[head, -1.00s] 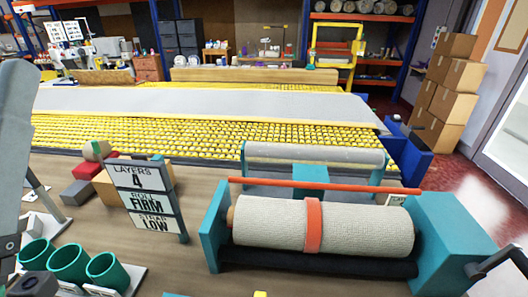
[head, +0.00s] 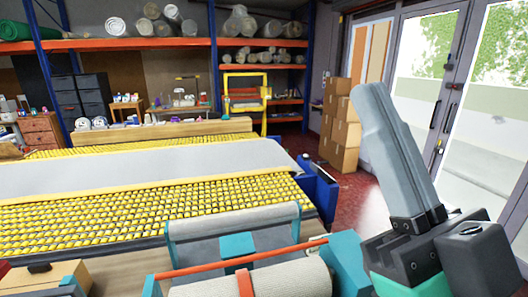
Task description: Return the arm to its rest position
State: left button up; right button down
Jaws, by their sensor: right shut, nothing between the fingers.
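My right gripper (head: 374,98) is raised at the right of the head view. Its grey fingers are together, point up and slightly left, and hold nothing. It stands in front of the floor and glass doors, to the right of the teal roll stand (head: 345,262). The rolled beige rug (head: 290,280) lies in that stand with an orange strap (head: 245,282) around it. The bottom edge of the view cuts off the rug and stand. My left gripper is not in view.
An orange bar (head: 215,262) runs above the rug, and a grey roller (head: 235,222) lies behind it. Beyond is a long table with yellow rollers (head: 150,211) and a grey sheet (head: 130,175). Cardboard boxes (head: 340,130) stand by the doors. Space around the raised fingers looks clear.

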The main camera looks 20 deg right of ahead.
notch_tip(320, 180, up, 36)
jog(key=w+m+g+p, duration=0.1)
jog(key=m+p, duration=0.1)
jog(key=p, duration=3.6)
jog(key=shift+w+a+r+y, duration=0.15)
jog(key=shift+w+r+y, duration=0.15)
jog(key=shift+w, duration=0.1)
